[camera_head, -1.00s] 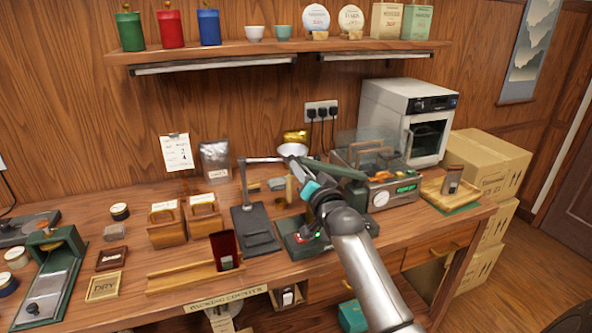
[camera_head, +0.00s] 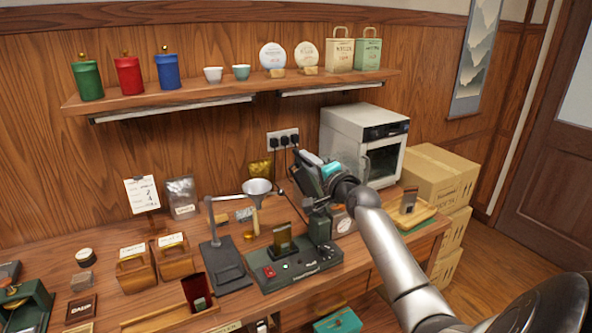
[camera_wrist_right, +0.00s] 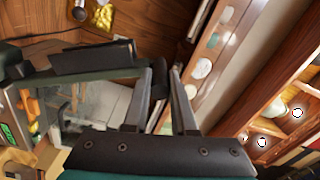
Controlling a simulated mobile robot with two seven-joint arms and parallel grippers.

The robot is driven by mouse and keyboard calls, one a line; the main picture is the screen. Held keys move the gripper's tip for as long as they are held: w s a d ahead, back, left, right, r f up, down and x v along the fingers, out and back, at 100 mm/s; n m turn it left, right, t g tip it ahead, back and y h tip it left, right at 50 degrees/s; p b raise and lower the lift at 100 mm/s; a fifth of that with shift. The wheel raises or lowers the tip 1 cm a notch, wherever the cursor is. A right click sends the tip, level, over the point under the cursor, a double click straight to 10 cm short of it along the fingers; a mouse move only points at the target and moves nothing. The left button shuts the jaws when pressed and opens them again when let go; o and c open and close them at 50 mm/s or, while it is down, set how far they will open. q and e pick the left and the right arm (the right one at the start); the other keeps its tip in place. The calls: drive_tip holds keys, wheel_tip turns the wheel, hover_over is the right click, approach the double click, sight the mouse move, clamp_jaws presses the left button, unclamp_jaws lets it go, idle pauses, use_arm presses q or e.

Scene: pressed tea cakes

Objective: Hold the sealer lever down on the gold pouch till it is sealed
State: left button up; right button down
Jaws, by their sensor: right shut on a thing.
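The dark green sealer (camera_head: 268,276) stands on the counter, with a red button on its front. Its lever (camera_head: 307,174) is raised steeply above the base. My right gripper (camera_head: 322,172) is shut on the lever near its upper end. In the right wrist view the two fingers (camera_wrist_right: 161,80) are at the dark lever bar (camera_wrist_right: 95,58). A brownish-gold pouch (camera_head: 283,241) stands upright at the sealer, with the lever clear of it. A shinier gold pouch (camera_head: 259,170) is at the back wall; it also shows in the right wrist view (camera_wrist_right: 103,17). My left gripper is out of view.
A wooden tray (camera_head: 428,211) with a dark pouch and a white oven (camera_head: 365,145) are to the right. The shelf (camera_head: 230,92) hangs above.

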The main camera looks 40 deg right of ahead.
drive_tip(key=shift+s+d+r+m, duration=0.1)
drive_tip(key=shift+d+r+m, duration=0.1)
drive_tip(key=shift+d, duration=0.2)
drive_tip(key=shift+s+d+r+m, duration=0.1)
drive_tip(key=shift+d+r+m, duration=0.1)
drive_tip(key=shift+d, duration=0.2)
drive_tip(key=c, duration=0.7)
unclamp_jaws()
drive_tip(key=shift+f, duration=0.1)
drive_tip(key=shift+c, duration=0.2)
drive_tip(key=v, duration=1.5)
drive_tip(key=shift+s, duration=0.1)
